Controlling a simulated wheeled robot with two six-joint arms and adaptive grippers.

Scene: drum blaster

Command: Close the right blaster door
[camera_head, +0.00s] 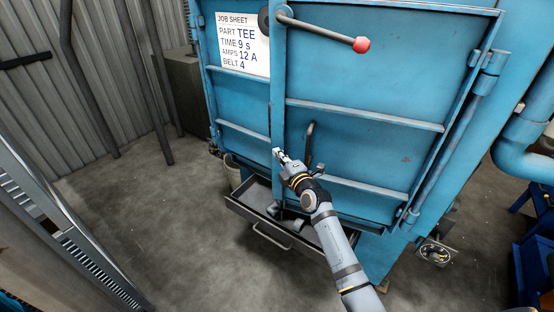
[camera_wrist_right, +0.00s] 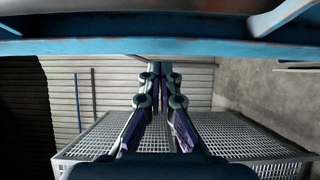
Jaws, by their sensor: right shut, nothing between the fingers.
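The right blaster door (camera_head: 385,80) is a large blue ribbed panel with hinges at its right side. It looks flush or nearly flush with the cabinet front; I cannot tell whether a gap remains. A bent door handle (camera_head: 310,143) stands on its lower left part. A latch lever with a red knob (camera_head: 361,45) points right across its top. My right gripper (camera_head: 281,156) is shut and empty at the door's lower left edge, by the vertical bar; contact is unclear. In the right wrist view my gripper (camera_wrist_right: 160,72) lies below a blue edge (camera_wrist_right: 150,47). My left gripper is out of view.
A job sheet (camera_head: 241,44) is on the panel left of the bar. An open drawer (camera_head: 255,207) with grey parts sticks out below my right gripper. A metal grating (camera_wrist_right: 240,135) shows in the wrist view. The floor at left (camera_head: 140,215) is clear.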

